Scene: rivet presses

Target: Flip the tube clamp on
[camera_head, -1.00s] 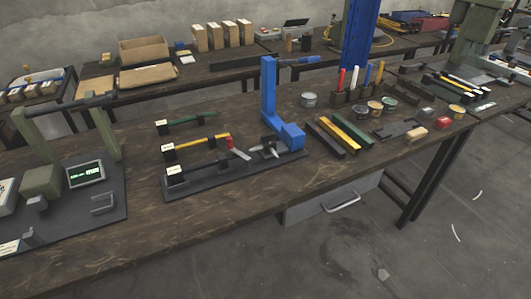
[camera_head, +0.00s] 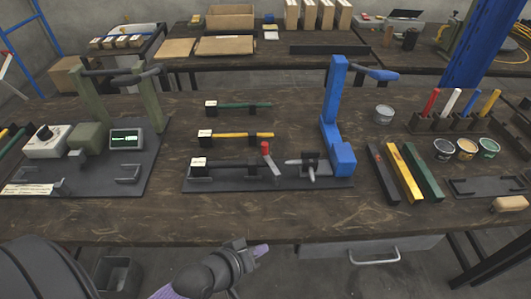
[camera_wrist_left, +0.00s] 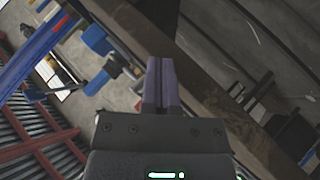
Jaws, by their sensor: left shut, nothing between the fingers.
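The tube clamp with a red-tipped lever (camera_head: 266,149) stands on the dark fixture plate (camera_head: 230,186) in the middle of the table. Its lever sticks up, slightly tilted. A dark tube (camera_head: 225,162) lies to its left, and a blue press (camera_head: 336,115) stands to its right. My left gripper (camera_head: 262,250) is in front of the table edge, below and apart from the clamp, with purple fingertips. In the left wrist view its fingers (camera_wrist_left: 161,82) are shut together with nothing between them. The clamp cannot be made out there. My right gripper is not in view.
A green press station with a small display (camera_head: 126,138) stands at the left. Yellow (camera_head: 404,172) and other coloured bars lie at the right, near several small tins (camera_head: 467,149). A drawer (camera_head: 370,248) hangs below the table. The table strip before the fixture is clear.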

